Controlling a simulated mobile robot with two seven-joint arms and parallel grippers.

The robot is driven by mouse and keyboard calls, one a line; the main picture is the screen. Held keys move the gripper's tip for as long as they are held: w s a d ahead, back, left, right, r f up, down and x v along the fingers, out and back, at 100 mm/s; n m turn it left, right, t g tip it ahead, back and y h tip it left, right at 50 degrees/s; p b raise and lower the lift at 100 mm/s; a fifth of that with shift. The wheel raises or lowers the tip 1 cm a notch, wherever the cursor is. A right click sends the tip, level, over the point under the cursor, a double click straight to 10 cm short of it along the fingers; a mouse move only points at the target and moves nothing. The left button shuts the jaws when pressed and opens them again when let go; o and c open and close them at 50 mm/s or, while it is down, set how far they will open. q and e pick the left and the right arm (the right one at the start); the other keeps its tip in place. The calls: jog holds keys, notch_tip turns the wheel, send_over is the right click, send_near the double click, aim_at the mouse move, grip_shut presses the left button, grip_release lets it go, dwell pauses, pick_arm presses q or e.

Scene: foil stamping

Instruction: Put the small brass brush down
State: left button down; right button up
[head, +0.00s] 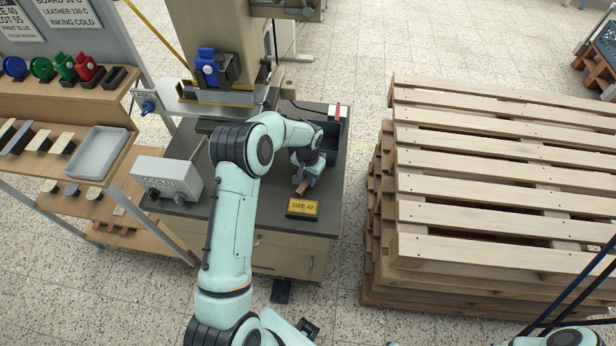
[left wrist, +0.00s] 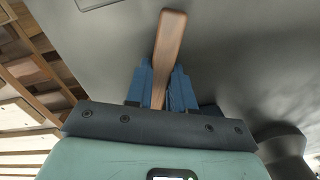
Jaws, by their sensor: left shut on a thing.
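My left gripper (head: 307,178) is over the right part of the dark-topped bench (head: 262,215). It is shut on the small brush, whose brown wooden handle (head: 302,187) sticks out toward the front. In the left wrist view the handle (left wrist: 170,45) stands out between the blue fingers (left wrist: 161,88). The brass bristles are hidden in both views. I cannot tell whether the brush touches the bench top. My right gripper is not in view.
A grey control box (head: 168,180) stands at the bench's left. The press column (head: 215,35) rises behind. Stacked pallets (head: 500,165) stand to the right.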

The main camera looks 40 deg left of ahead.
pick_arm(q)
jog(key=shift+f, duration=0.1)
jog(key=c, duration=1.4)
grip_release()
jog(key=shift+f, duration=0.15)
jog(key=o, duration=0.4)
notch_tip(320, 180, up, 12)
jog(key=shift+r, duration=0.25)
